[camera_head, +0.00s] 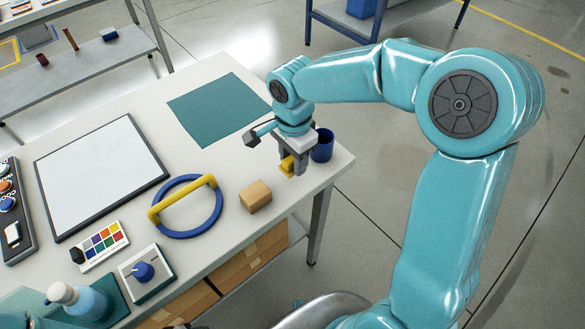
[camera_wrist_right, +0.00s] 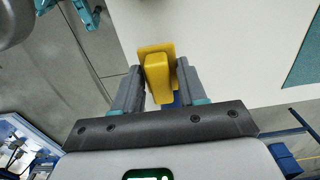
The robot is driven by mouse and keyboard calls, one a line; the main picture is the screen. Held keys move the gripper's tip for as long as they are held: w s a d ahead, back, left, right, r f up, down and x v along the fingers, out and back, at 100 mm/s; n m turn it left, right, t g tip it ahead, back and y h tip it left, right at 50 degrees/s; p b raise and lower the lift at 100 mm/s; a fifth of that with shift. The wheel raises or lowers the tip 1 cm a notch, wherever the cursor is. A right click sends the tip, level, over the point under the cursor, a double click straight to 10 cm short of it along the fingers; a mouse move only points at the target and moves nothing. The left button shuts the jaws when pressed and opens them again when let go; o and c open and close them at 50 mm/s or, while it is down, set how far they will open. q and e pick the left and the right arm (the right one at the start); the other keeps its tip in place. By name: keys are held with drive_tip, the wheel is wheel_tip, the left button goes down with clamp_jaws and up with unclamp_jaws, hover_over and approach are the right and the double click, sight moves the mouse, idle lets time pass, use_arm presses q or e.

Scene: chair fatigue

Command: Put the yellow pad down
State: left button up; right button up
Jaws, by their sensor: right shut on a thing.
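The yellow pad (camera_head: 287,166) is between the fingers of my right gripper (camera_head: 293,165), near the right end of the table. In the right wrist view the yellow pad (camera_wrist_right: 157,77) shows as a block on a wider flat plate, with my right gripper (camera_wrist_right: 158,80) shut on it. I cannot tell from these views whether the pad touches the table top. A blue cup (camera_head: 322,145) stands right beside the gripper. My left gripper is not in view.
The white table (camera_head: 240,178) holds a tan block (camera_head: 256,196), a blue ring with a yellow bar (camera_head: 181,205), a teal mat (camera_head: 218,108), a framed white board (camera_head: 100,175), a colour card (camera_head: 100,246) and a knob box (camera_head: 145,273). Bare table lies between mat and tan block.

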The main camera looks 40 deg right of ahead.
drive_tip(key=shift+f, duration=2.15)
drive_tip(key=shift+f+b, duration=0.2)
drive_tip(key=shift+b, duration=0.1)
drive_tip(key=o, duration=0.9)
drive_tip(key=shift+o, duration=0.2)
drive_tip(key=shift+r, duration=0.1)
wheel_tip(320, 180, up, 12)
drive_tip(key=shift+r+p, duration=0.15)
drive_tip(key=shift+p, duration=0.5)
